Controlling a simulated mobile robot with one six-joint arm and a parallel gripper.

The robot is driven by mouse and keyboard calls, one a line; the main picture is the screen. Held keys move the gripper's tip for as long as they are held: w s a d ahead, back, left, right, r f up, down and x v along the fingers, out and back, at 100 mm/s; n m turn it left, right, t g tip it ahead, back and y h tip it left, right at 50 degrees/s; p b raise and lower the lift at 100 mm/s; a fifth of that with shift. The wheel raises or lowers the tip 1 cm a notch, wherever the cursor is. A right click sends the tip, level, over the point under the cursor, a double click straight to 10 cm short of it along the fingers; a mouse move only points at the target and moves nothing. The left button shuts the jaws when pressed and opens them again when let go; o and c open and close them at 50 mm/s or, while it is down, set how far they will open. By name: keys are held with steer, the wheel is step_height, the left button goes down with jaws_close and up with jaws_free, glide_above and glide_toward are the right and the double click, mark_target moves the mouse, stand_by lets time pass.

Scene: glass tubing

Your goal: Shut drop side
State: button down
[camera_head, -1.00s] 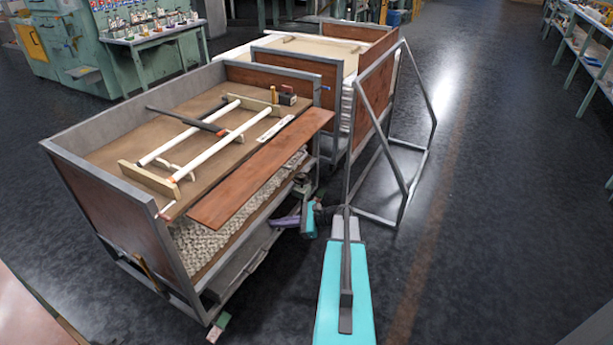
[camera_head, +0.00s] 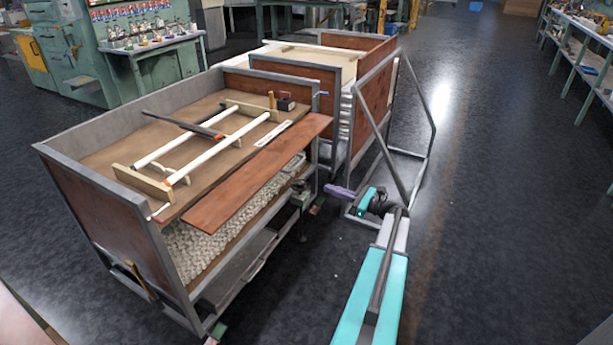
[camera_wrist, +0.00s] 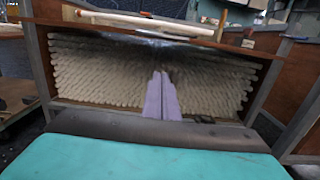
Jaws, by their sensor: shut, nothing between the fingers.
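The drop side (camera_head: 262,170) is a long red-brown wooden panel on the near side of the grey-framed cart (camera_head: 112,187). It lies roughly flat, level with the cart's top boards, and juts outward. Below it the cart's side is open and shows stacked pale tubing (camera_head: 205,240). My gripper (camera_head: 332,190), with purple fingers, is shut and empty, to the right of the cart and apart from the panel. In the wrist view my gripper (camera_wrist: 161,76) points at the tubing (camera_wrist: 100,75), and the panel (camera_wrist: 140,25) spans above it, seen nearly edge-on.
White rods (camera_head: 205,145) on wooden supports lie on the cart's top. A second cart (camera_head: 372,90) stands behind, with an angled grey metal frame (camera_head: 430,125) to its right, close to my arm. The dark floor (camera_head: 500,220) at the right is clear.

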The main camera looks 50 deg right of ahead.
steer(key=w+a+r, duration=0.2)
steer(key=w+r, duration=0.2)
steer(key=w, duration=0.6)
steer(key=shift+w+a+r, duration=0.15)
steer(key=shift+w+a, duration=0.05)
steer(key=shift+a, duration=0.1)
stand_by(0.4)
